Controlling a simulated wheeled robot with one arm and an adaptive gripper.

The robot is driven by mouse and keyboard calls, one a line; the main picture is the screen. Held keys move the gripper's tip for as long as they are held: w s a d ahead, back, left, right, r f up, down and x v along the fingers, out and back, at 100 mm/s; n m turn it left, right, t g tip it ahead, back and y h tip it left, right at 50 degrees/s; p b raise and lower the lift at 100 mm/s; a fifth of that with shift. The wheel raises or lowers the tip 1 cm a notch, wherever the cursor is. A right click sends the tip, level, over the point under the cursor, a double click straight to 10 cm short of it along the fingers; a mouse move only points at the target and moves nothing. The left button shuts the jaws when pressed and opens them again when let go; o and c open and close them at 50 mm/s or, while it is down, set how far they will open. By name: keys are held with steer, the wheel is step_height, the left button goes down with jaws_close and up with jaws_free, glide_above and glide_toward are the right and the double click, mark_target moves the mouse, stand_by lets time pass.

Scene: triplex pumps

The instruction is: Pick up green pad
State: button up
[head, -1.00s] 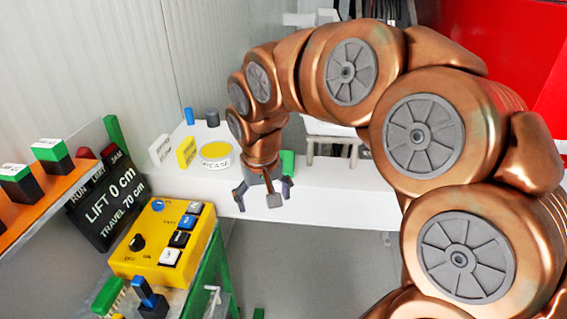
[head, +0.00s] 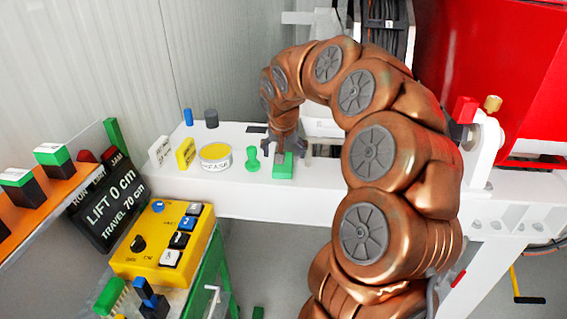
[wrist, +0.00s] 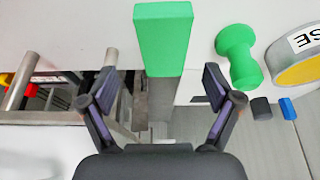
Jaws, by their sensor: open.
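The green pad (head: 283,167) is a rectangular block on the white bench, right of a green knob-shaped piece (head: 252,158). In the wrist view the green pad (wrist: 163,38) stands at the top middle, with a grey part joined below it. My gripper (head: 285,148) points down at the pad's far end, its fingers spread to either side. In the wrist view my gripper (wrist: 160,85) is open, with the grey part between its fingers. Contact cannot be told.
Left of the pad stand a round GREASE tin (head: 215,152), a yellow block (head: 186,153) and a white block (head: 160,151). Blue and grey cylinders stand behind. A yellow control box (head: 160,240) is at lower left. Metal rods (wrist: 20,80) show at left in the wrist view.

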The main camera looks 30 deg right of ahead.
steer(key=shift+a+p+x, duration=0.2)
steer(key=shift+p+x, duration=0.6)
steer(key=shift+x, duration=1.4)
steer(key=shift+w, duration=0.1)
steer(key=shift+c, duration=0.2)
steer(key=c, duration=1.1)
steer(key=shift+r, duration=0.1)
steer(key=shift+r+b, duration=0.9)
steer(key=shift+r, duration=0.75)
steer(key=s+a+b, duration=0.2)
steer(key=s+a, duration=0.1)
steer(key=s, duration=0.4)
steer(key=s+a+r+b, duration=0.1)
steer(key=s+a+b, duration=0.2)
steer(key=s, duration=0.4)
steer(key=shift+s+a+r, duration=0.2)
steer(key=shift+a+r, duration=0.1)
steer(key=shift+a, duration=0.15)
